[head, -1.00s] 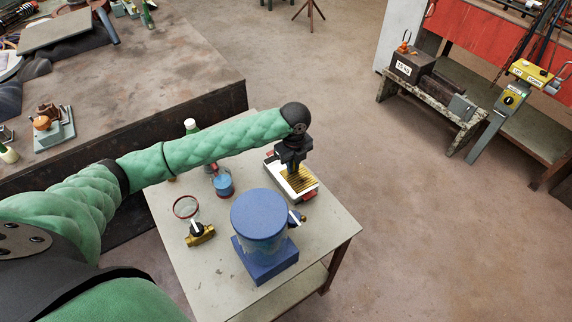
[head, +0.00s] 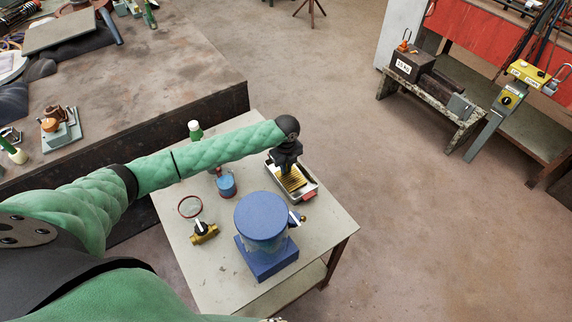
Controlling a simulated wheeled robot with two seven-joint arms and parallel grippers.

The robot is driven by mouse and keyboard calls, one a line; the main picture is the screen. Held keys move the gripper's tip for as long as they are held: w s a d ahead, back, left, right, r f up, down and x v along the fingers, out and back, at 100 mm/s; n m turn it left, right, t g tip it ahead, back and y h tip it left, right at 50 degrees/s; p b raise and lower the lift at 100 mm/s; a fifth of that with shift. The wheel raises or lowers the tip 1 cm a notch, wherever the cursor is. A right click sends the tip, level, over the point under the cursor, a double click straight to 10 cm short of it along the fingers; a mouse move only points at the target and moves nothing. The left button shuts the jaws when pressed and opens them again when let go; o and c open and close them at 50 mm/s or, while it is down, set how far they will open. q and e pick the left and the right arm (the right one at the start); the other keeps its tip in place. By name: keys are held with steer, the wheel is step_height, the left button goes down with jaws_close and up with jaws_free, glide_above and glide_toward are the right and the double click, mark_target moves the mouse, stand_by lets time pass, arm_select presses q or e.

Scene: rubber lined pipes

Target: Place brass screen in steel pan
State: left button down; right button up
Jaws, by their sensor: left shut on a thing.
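The brass screen (head: 296,181) is a yellow, ridged piece below my left gripper (head: 287,170). The gripper points down and is shut on it; the fingertips are small and dark, so the exact grip is hard to see. The steel pan (head: 312,187) is a shallow, light-rimmed tray on the small table. The screen lies within the pan's outline, low over or on its bottom; I cannot tell whether it touches. My right gripper is out of view.
A blue-lidded container (head: 262,218) stands close in front of the pan. A blue cup (head: 226,184), a red ring (head: 190,206) and a brass valve (head: 204,232) are to the left on the small table (head: 325,232). Its right front corner is clear.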

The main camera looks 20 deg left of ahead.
arm_select(q)
steer(key=shift+f, duration=0.15)
steer(key=c, duration=1.5)
jaws_free()
steer(key=shift+o, duration=0.2)
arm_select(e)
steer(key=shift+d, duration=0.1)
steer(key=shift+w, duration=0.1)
